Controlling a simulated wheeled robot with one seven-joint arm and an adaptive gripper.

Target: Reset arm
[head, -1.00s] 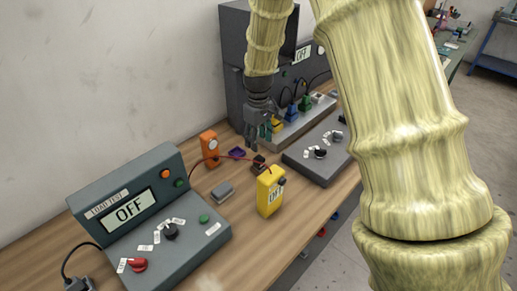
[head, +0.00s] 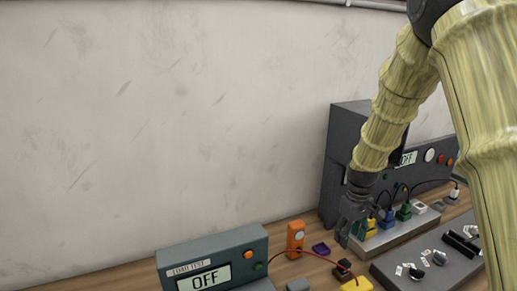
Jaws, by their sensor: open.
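My gripper (head: 349,226) hangs at the end of my yellowish arm on the right side of the head view. Its fingers point down above the workbench and are open. It is in front of the grey tray (head: 398,241) of coloured plugs, close to the yellow plug (head: 371,228). I see nothing held between the fingers. I cannot tell whether a finger touches the yellow plug or only overlaps it in the picture.
A load test box (head: 215,262) reading OFF stands at the lower left. An orange meter (head: 295,238), a purple piece (head: 321,249) and a yellow meter (head: 357,285) are on the wooden bench.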

